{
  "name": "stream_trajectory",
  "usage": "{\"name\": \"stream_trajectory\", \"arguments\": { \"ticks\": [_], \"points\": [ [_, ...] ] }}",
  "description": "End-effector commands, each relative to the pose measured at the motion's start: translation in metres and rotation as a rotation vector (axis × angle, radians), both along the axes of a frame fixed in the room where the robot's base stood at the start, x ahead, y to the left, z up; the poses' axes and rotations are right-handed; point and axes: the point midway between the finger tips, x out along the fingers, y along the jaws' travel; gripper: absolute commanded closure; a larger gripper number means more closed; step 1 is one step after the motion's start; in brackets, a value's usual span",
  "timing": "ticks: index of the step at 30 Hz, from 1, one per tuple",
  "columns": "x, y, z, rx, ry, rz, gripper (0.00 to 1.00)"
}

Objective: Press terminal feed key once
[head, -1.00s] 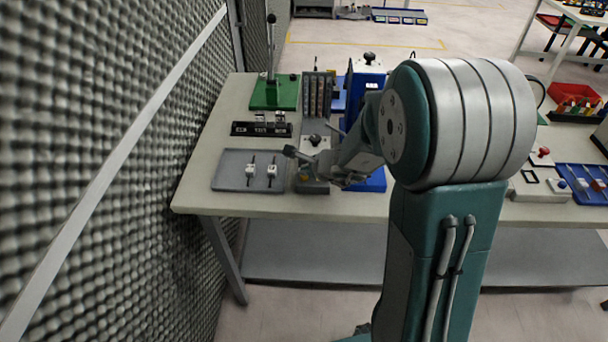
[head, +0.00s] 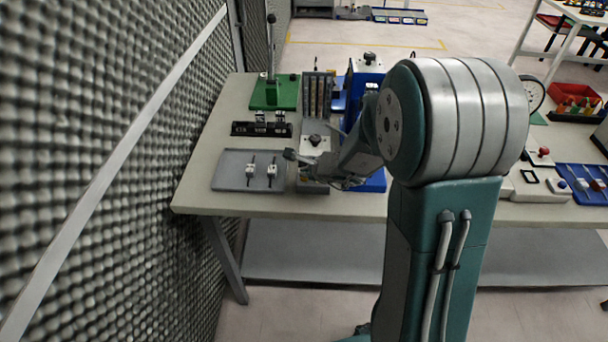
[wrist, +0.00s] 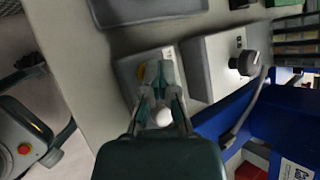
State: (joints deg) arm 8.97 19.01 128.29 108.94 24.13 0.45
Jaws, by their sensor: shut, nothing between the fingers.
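A grey box (wrist: 128,72) lies under my gripper in the wrist view, with a small yellow part by the fingertips and a pale round part lower down between the fingers. I cannot tell for sure which part is the feed key. The box also shows near the table's front edge in the head view (head: 313,187). My gripper (wrist: 158,80) is shut and empty, its tips over the box's upper part. Whether they touch it is unclear.
A pale unit with a black knob (wrist: 245,62) stands beside the box. A grey tray (head: 230,180) with two small white parts lies left of it. Blue equipment (wrist: 225,120) is close on the right. A foam wall (head: 110,150) bounds the left side.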

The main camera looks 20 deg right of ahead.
Motion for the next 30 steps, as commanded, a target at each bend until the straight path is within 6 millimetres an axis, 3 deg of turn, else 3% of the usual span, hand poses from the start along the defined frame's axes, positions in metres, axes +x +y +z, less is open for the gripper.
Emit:
{"name": "stream_trajectory", "arguments": {
  "ticks": [13,24,30],
  "points": [
    [0.000,0.000,0.017,-0.002,-0.001,0.000,1.00],
    [0.000,0.000,0.019,-0.001,0.000,0.000,1.00],
    [0.000,0.000,0.034,-0.001,-0.003,0.003,1.00]
  ]
}}
